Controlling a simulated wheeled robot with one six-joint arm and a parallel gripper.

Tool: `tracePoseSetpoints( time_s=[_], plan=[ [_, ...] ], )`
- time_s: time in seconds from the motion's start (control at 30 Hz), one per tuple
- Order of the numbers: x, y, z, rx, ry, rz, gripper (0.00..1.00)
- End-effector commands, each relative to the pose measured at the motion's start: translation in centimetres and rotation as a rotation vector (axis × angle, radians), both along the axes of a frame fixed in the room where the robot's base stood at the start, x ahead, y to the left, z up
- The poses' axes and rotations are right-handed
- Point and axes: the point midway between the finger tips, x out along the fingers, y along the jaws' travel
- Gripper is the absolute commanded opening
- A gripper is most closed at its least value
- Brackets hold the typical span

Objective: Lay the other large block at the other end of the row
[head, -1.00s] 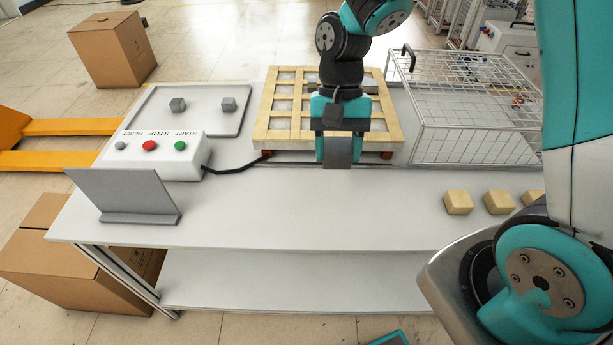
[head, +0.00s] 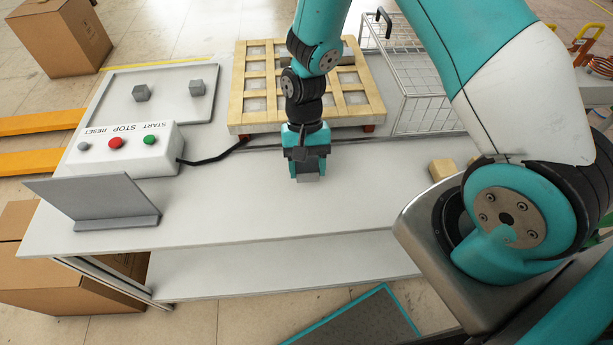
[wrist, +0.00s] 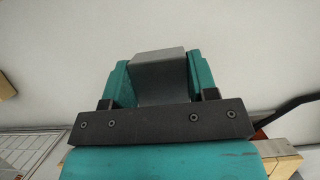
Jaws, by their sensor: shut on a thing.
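My gripper (head: 308,172) is shut on a grey metal block (head: 308,179). It holds the block over the white table, just in front of the wooden pallet. In the wrist view the grey block (wrist: 160,72) sits between the two teal fingers, with pale table around it. Whether it touches the table is hard to tell. A wooden block (head: 441,169) stands on the table to the right, with more of that row hidden behind my arm. One wooden block (wrist: 6,80) also shows at the left edge of the wrist view. A grey bar-like piece (head: 347,60) lies on the pallet, partly hidden.
The pallet (head: 247,110) and wire basket (head: 425,108) stand behind my gripper. The button box (head: 120,150), its black cable, a grey angled plate (head: 95,200) and a tray (head: 175,108) with two grey cubes are at left. The front middle of the table is clear.

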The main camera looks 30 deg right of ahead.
Motion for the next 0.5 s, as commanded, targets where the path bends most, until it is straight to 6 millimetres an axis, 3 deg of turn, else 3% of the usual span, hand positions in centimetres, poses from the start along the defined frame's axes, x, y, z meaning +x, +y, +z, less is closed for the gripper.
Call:
tracePoseSetpoints(
  time_s=[0.5],
  plan=[
    [0.0, 0.1, -4.7, 0.001, -0.001, 0.003, 0.04]
  ],
)
